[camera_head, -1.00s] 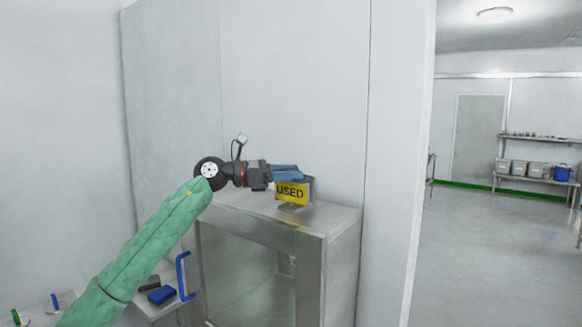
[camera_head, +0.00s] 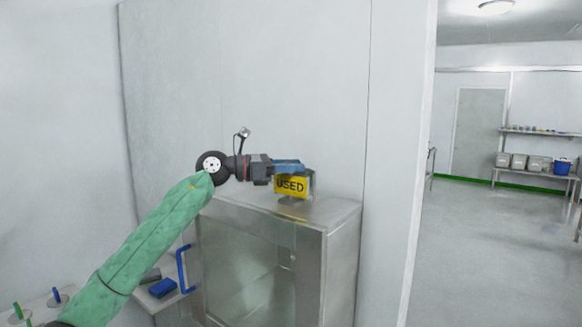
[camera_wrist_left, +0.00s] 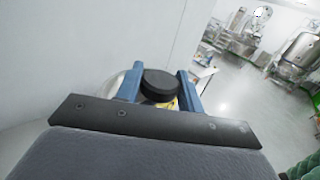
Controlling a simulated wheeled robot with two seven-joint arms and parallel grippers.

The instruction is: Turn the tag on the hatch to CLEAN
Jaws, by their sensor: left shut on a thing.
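The tag (camera_head: 292,187) is a yellow plate with black letters reading USED, facing me, above the top of the metal hatch cabinet (camera_head: 340,216). My left gripper (camera_head: 292,166) has its blue fingers at the tag's upper edge. In the left wrist view the fingers (camera_wrist_left: 158,90) stand on both sides of a round black knob (camera_wrist_left: 160,84), and a bit of yellow tag (camera_wrist_left: 168,104) shows below it. The gripper is shut on this knob. The side of the tag facing away is hidden. My right gripper is not in view.
The cabinet has a glass front (camera_head: 245,270) and a blue handle (camera_head: 183,272) on its left. A blue block (camera_head: 162,288) lies on a low surface beside it. A wall stands close behind. Open floor (camera_head: 480,250) lies to the right.

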